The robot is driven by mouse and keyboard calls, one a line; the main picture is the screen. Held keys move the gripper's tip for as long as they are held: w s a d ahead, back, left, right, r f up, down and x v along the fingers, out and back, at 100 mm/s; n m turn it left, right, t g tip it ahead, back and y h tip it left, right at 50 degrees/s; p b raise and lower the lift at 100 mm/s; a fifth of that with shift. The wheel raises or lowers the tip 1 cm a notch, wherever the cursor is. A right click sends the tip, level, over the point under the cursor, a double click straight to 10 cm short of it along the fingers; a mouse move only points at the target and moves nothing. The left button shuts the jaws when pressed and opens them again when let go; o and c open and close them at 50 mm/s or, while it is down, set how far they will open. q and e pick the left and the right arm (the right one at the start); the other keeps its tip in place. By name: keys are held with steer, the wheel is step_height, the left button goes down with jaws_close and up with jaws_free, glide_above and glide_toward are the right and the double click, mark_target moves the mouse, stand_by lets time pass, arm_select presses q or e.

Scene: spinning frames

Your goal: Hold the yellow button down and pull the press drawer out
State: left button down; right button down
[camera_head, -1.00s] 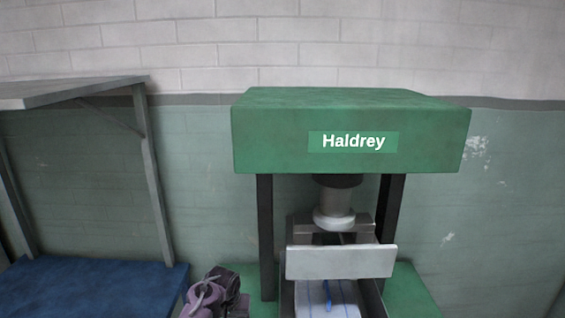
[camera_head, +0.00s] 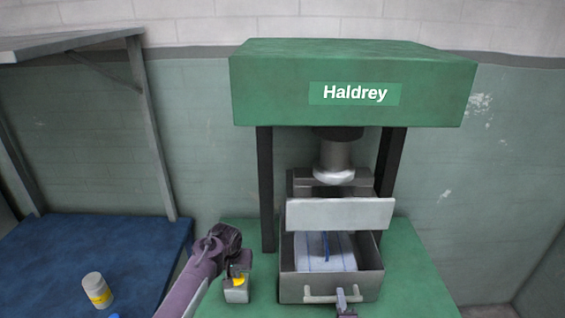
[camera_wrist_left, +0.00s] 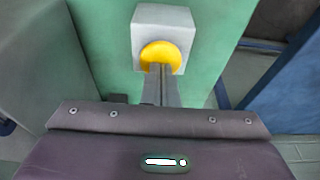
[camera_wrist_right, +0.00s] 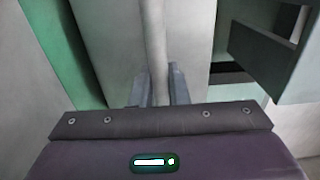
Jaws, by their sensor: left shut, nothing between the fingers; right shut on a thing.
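The yellow button (camera_head: 239,281) sits on a small grey box (camera_head: 236,294) left of the press drawer (camera_head: 330,287). In the left wrist view the closed tips of my left gripper (camera_wrist_left: 160,70) are against the yellow button (camera_wrist_left: 161,55); how far it is pressed cannot be told. The drawer sticks out in front of the press, its inside visible, holding a white blue-striped cloth (camera_head: 345,262) and something thin and blue. My right gripper (camera_head: 341,296) is shut on the drawer's bar handle (camera_head: 315,299). The handle also shows between the fingers in the right wrist view (camera_wrist_right: 156,45).
The green press (camera_head: 270,95) stands over the drawer on dark posts, with a pale guard plate (camera_head: 340,214) above the drawer. A blue surface (camera_head: 60,255) at left carries a white jar (camera_head: 97,288) with a yellow band. A grey shelf (camera_head: 70,45) stands behind it.

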arm_select(q)
steer(key=shift+f, duration=0.35)
arm_select(e)
steer(key=shift+s, duration=0.3)
arm_select(q)
steer(key=shift+s, duration=0.1)
arm_select(e)
steer(key=shift+s+f, duration=0.1)
steer(key=shift+s, duration=2.1)
arm_select(q)
steer(key=shift+w+v, duration=0.25)
steer(key=shift+v, duration=0.7)
steer(key=shift+w+v, duration=0.2)
steer(key=shift+v, duration=0.8)
steer(key=shift+w+v, duration=0.25)
steer(key=shift+v, duration=0.7)
steer(key=shift+r, duration=0.2)
